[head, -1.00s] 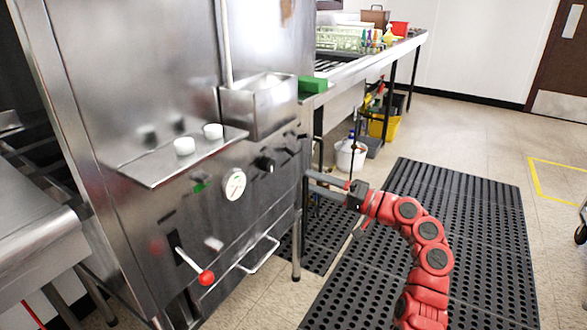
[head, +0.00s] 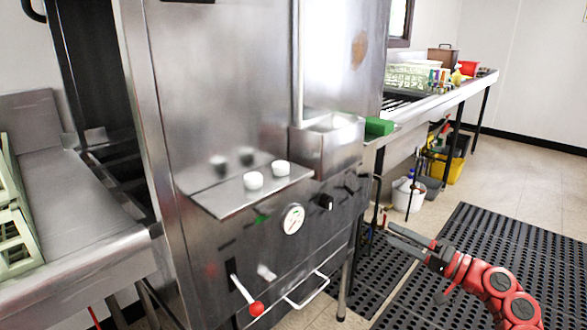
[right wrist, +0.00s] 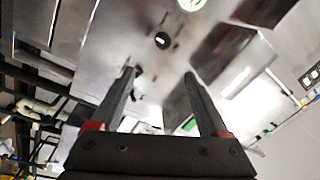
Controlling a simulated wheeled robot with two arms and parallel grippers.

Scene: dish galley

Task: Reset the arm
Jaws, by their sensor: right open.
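My right arm, red with dark joints, comes in from the lower right in the head view. Its right gripper (head: 388,231) is open and empty, with two grey fingers pointing left toward the steel dish machine (head: 215,90). It is in front of and to the right of the machine's lower right side. The right wrist view shows the open fingers (right wrist: 159,73) apart with nothing between them. Beyond them are the machine's steel front and a round black knob (right wrist: 162,40). My left gripper is not in view.
The machine carries a small shelf with two white cups (head: 253,180), a gauge (head: 293,219) and a red-tipped lever (head: 256,308). A white bucket (head: 408,196) stands under the counter. Black floor mats (head: 500,250) lie at right; a steel counter (head: 75,215) is at left.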

